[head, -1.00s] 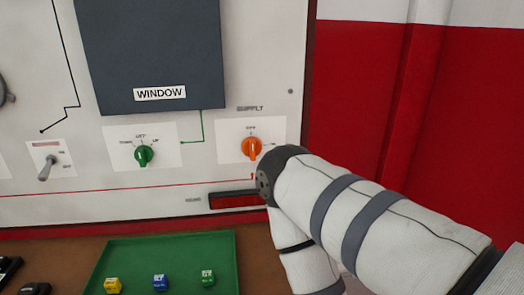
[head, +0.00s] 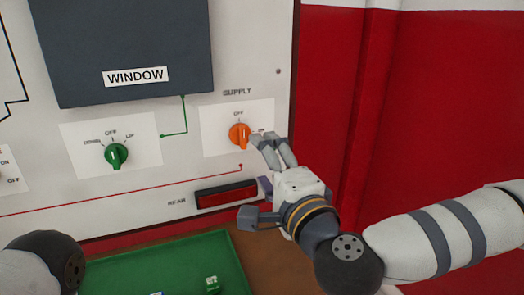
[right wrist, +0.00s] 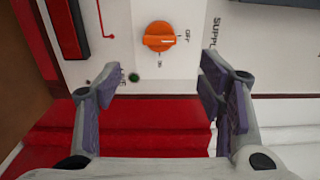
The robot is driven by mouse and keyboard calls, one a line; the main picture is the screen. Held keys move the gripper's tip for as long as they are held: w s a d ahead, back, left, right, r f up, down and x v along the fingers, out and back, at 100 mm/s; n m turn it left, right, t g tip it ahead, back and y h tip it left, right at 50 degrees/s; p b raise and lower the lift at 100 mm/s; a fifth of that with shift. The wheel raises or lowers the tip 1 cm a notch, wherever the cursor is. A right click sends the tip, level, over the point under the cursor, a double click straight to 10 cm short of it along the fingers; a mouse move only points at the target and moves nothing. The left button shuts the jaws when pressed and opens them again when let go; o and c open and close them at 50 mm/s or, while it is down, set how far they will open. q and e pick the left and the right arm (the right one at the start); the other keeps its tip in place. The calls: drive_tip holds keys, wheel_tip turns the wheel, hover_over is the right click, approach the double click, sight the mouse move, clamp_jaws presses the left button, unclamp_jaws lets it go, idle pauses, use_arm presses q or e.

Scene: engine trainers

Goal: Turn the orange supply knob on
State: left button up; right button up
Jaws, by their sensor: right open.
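The orange supply knob (head: 239,134) is on a white plate on the panel, under the label SUPPLY. It also shows in the right wrist view (right wrist: 158,37), where its pale mark points to OFF; ON is a quarter turn away. My right gripper (head: 258,180) is open, just right of and below the knob in the head view, with its upper finger close to the plate. In the right wrist view the two spread fingers (right wrist: 160,80) have nothing between them, and the knob lies beyond the tips. Only part of my left arm shows at lower left; its gripper is out of view.
A green knob (head: 116,156) is left of the supply knob. A dark window box (head: 125,50) juts out above. A dark red REAR display (head: 226,194) is just below the supply plate. A green tray (head: 185,262) lies below. A red wall (head: 430,110) is at right.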

sight(244, 139)
drive_tip(key=x, duration=1.1)
drive_tip(key=shift+a+b, duration=0.15)
drive_tip(key=shift+b, duration=0.15)
drive_tip(key=shift+s, duration=0.1)
drive_tip(key=c, duration=1.2)
